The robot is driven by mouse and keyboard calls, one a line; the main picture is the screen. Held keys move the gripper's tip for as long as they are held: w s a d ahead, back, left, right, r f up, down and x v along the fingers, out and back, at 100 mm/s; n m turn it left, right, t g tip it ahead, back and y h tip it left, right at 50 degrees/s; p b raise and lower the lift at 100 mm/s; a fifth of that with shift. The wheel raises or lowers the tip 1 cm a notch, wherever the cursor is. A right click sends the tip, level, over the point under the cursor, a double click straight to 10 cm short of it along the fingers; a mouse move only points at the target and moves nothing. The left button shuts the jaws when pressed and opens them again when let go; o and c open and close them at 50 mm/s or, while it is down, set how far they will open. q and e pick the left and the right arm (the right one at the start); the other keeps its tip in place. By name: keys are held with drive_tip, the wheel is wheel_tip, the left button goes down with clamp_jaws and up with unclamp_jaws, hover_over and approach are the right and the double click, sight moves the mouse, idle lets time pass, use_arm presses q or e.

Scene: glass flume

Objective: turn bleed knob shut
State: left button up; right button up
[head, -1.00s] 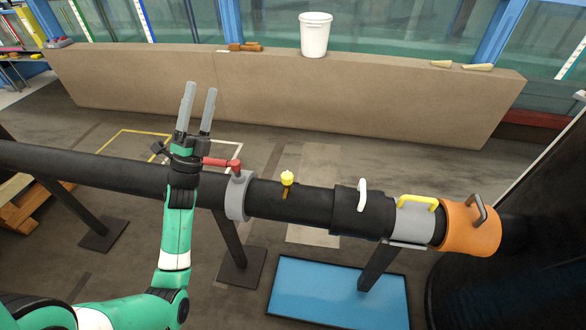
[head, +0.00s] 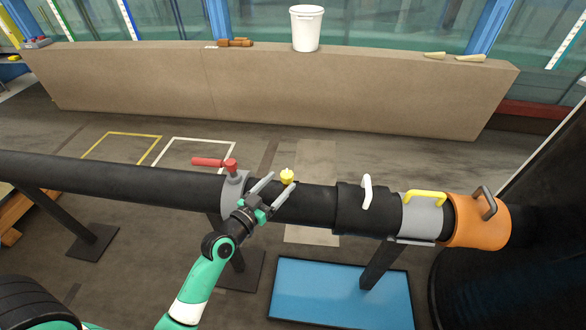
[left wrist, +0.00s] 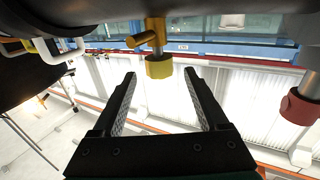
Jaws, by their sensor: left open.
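The bleed knob is a small yellow knob (head: 287,175) on top of the black pipe (head: 318,203), just right of a grey collar. In the left wrist view the yellow knob (left wrist: 158,67) shows with its brass stem and side spout, upside down below the pipe. My left gripper (head: 284,179) is open and empty, its two fingers pointing toward the knob. In the left wrist view the open fingertips (left wrist: 160,78) lie either side of the knob's line, with the knob just ahead of them. I cannot tell whether they touch. My right gripper is not in view.
A red lever (head: 214,163) stands on the grey collar (head: 235,190) left of the knob. White (head: 366,190), yellow (head: 425,196) and dark (head: 489,203) handles rise from the pipe to the right. A blue mat (head: 330,290) lies below. A white bucket (head: 306,28) stands on the wall behind.

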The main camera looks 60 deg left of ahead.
sight(291, 172)
use_arm(q)
drive_tip(key=b+x, duration=0.1)
drive_tip(key=x, duration=0.6)
drive_tip(key=shift+w+a+r, duration=0.1)
drive_tip(key=shift+w+a, duration=0.05)
drive_tip(key=shift+w, duration=0.15)
clamp_jaws()
drive_tip(key=f+h+b, duration=0.1)
drive_tip(key=b, duration=0.3)
drive_tip(key=shift+m+t, duration=0.3)
drive_tip(key=shift+m, duration=0.1)
drive_tip(key=shift+r+h+b, duration=0.1)
drive_tip(key=shift+h+b, duration=0.2)
drive_tip(key=shift+b, duration=0.35)
drive_tip(key=shift+r+m, duration=0.2)
drive_tip(key=shift+m, duration=0.1)
drive_tip(key=shift+w+r, duration=0.1)
drive_tip(key=shift+r, duration=0.05)
